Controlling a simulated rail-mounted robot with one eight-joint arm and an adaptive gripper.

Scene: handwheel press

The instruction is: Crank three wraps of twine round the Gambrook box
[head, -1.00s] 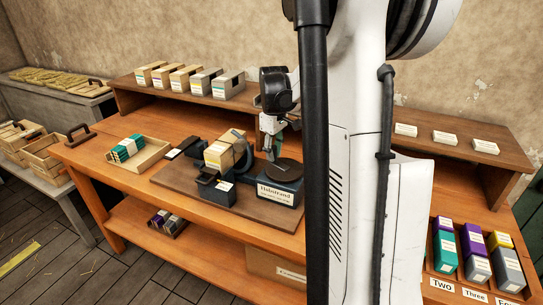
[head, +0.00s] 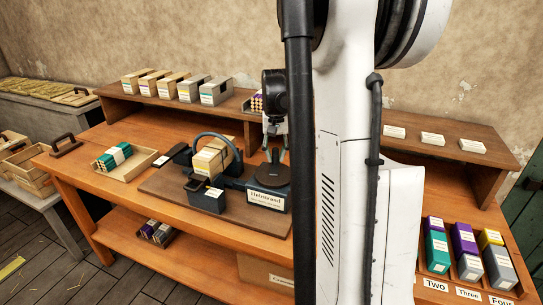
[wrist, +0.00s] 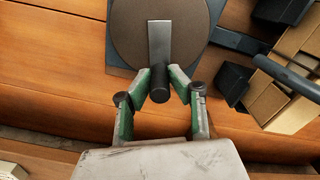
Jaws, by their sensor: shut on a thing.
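A tan cardboard box (head: 212,157) sits in the dark wrapping machine (head: 265,195) on the bench; I cannot read whether its label says Gambrook. A dark curved arm (head: 211,134) arches over the box. The machine has a round dark disc (head: 273,174), seen from above in the wrist view (wrist: 130,38), with a grey crank bar (wrist: 160,42) ending in a black knob (wrist: 158,95). My gripper (wrist: 160,88) is shut on this knob at the near edge of the disc. In the head view my gripper (head: 273,153) is small, above the disc.
An open tray (head: 140,170) of green packets stands left of the machine. Several boxes (head: 175,87) line the back shelf. Coloured packets (head: 465,245) stand in bins at right, marked with numbers. My white column hides the bench's middle.

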